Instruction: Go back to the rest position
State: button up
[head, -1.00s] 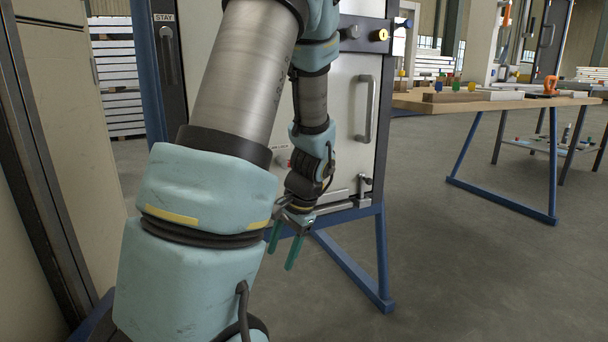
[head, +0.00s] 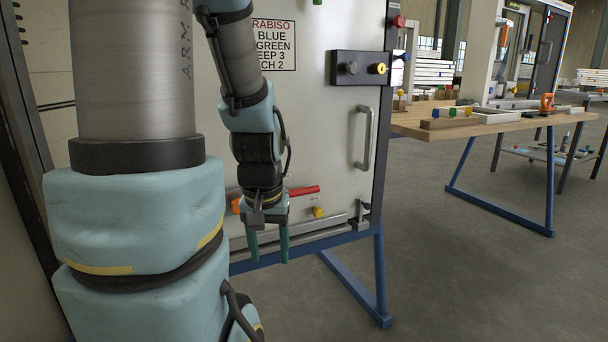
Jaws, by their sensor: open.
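My gripper (head: 268,248) hangs pointing down in front of the lower part of a light grey container door panel (head: 330,130). Its two green fingers are apart, with nothing between them. A red lever (head: 303,191) and a yellow knob (head: 318,212) on the panel show just right of and behind my gripper. My arm fills the left of the view and hides part of the panel.
A vertical handle (head: 365,138) and a dark plate with knobs (head: 361,68) are on the panel's right side. Blue frame legs (head: 357,285) stand below. A wooden workbench (head: 480,125) with small parts stands to the right. The floor between is clear.

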notch_tip(320, 180, up, 29)
jog(key=p, duration=2.7)
